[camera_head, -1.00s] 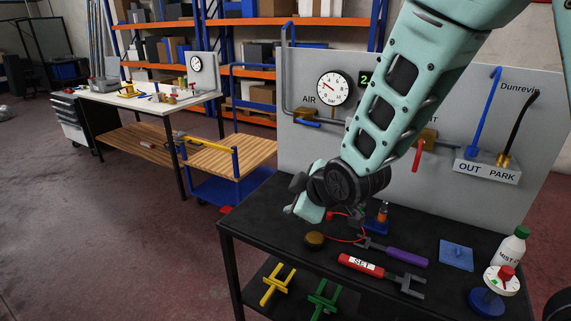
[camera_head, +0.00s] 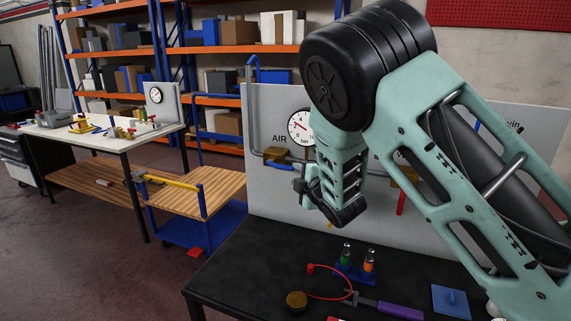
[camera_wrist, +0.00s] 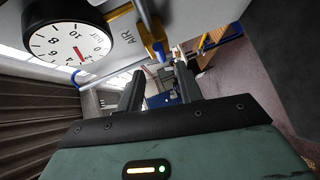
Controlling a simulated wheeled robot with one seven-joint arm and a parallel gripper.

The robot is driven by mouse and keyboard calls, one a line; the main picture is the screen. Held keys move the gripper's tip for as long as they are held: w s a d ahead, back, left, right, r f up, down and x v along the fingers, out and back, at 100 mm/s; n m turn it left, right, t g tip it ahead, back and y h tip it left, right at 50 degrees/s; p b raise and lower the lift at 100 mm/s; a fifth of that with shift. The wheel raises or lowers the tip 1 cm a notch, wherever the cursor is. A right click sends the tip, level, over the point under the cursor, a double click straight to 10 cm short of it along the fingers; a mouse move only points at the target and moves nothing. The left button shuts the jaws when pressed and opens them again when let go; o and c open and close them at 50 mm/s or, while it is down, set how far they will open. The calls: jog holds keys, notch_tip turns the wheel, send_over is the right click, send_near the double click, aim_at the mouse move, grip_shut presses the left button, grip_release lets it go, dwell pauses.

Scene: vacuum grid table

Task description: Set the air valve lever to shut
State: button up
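The air valve (camera_head: 276,154) is a brass body on a grey pipe at the left of the grey panel, under the word AIR. Its blue lever (camera_head: 279,166) points to the right, roughly along the horizontal pipe. In the wrist view the blue lever (camera_wrist: 158,50) shows just beyond the fingertips, which look apart from it. My gripper (camera_wrist: 159,70) is open, with nothing seen between its two dark fingers. In the head view my gripper (camera_head: 299,185) is just right of the lever; its fingertips are small and partly hidden there.
The round pressure gauge (camera_head: 301,127) is above the valve and partly behind my arm. A red lever (camera_head: 401,203) is farther right on the panel. The black table (camera_head: 235,270) holds a red cable loop, colored vials and tools. A wooden-topped cart (camera_head: 190,190) stands at left.

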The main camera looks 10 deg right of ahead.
aim_at(287, 169)
jog(key=p+x, duration=0.2)
jog(key=x, duration=0.7)
jog(key=shift+p, duration=0.35)
grip_shut()
